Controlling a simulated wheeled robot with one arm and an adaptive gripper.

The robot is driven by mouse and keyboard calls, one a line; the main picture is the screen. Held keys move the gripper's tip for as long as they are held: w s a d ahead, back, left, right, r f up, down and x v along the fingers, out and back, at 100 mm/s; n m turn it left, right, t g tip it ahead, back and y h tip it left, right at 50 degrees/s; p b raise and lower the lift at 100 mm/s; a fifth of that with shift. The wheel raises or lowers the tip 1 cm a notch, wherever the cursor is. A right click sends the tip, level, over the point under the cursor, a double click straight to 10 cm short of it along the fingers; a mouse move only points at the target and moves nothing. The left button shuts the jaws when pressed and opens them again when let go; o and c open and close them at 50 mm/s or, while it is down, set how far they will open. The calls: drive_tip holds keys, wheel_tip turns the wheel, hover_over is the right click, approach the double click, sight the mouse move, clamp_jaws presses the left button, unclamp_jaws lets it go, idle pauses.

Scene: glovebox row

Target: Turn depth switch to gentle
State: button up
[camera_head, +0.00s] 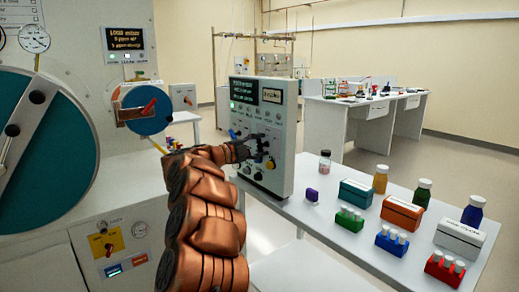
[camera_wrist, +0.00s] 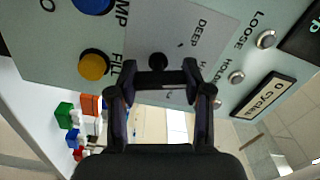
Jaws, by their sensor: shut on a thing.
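The control box (camera_head: 282,150) stands on the white table, its pale panel facing me. My gripper (camera_head: 243,150) is at the middle of this panel, reaching in from the left. In the wrist view, my gripper (camera_wrist: 166,78) has its fingertips at the depth switch, a small black knob (camera_wrist: 157,61) beside the printed word DEEP. The jaws are shut on the switch, and the fingers hide part of it and the lettering below. I cannot tell which way the switch points.
A yellow knob (camera_wrist: 94,65) and a blue knob (camera_wrist: 93,3) are close by on the panel, with silver buttons (camera_wrist: 236,77) on the other side. Coloured boxes (camera_head: 401,215), vials and bottles (camera_head: 473,210) stand on the table right of the control box. A large glovebox (camera_head: 110,170) is at left.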

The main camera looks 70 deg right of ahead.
drive_tip(key=shift+f, duration=0.1)
drive_tip(key=o, duration=1.2)
drive_tip(key=v, duration=1.2)
